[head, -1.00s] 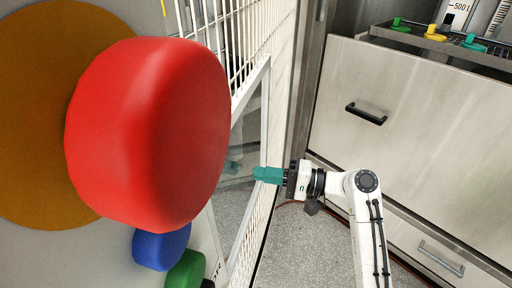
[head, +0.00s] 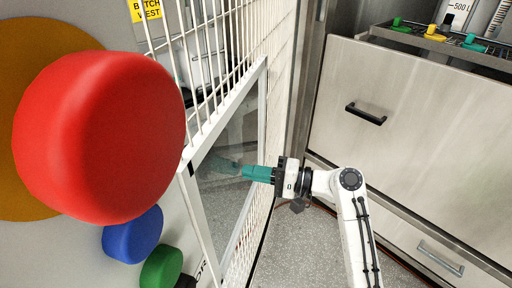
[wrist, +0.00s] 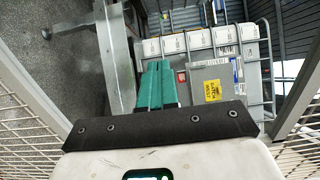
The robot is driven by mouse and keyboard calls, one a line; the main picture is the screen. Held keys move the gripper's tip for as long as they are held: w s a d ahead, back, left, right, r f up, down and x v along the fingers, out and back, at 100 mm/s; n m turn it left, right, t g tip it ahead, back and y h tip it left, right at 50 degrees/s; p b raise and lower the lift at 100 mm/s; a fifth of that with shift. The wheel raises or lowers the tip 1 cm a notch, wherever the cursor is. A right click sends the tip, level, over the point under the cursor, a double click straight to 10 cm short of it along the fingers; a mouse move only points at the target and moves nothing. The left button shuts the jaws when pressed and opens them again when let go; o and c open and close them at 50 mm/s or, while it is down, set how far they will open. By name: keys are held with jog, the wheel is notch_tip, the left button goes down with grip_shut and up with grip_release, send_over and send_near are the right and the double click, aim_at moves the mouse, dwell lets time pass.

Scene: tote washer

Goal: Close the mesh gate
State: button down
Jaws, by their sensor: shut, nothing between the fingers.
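The white mesh gate (head: 256,214) stands upright in the middle of the head view, seen at a steep angle. A framed clear pane or opening (head: 222,212) is set in it. My gripper (head: 243,172) has teal fingers, shut and empty, pointing left at this framed area. A fainter teal shape shows beyond the tips; I cannot tell if it is a reflection or the fingers seen through. Contact with the gate is also unclear. In the wrist view the shut fingers (wrist: 156,88) point between two mesh-edged frame bars. The gate's latch and hinges cannot be made out.
A large red button (head: 100,138), a blue button (head: 133,236) and a green button (head: 161,266) are close at the left. A steel drawer cabinet (head: 420,130) fills the right. Speckled floor (head: 297,250) is clear between. A rack with a yellow label (wrist: 213,91) lies beyond the frame.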

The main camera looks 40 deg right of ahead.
jog(key=x, duration=0.7)
jog(key=shift+w, duration=0.35)
dwell(0.4)
jog(key=d+x, duration=0.1)
jog(key=x, duration=0.6)
jog(key=shift+w, duration=0.3)
jog(key=shift+d, duration=0.1)
jog(key=w+a+b, duration=0.2)
jog(key=w, duration=0.4)
jog(key=shift+w, duration=0.3)
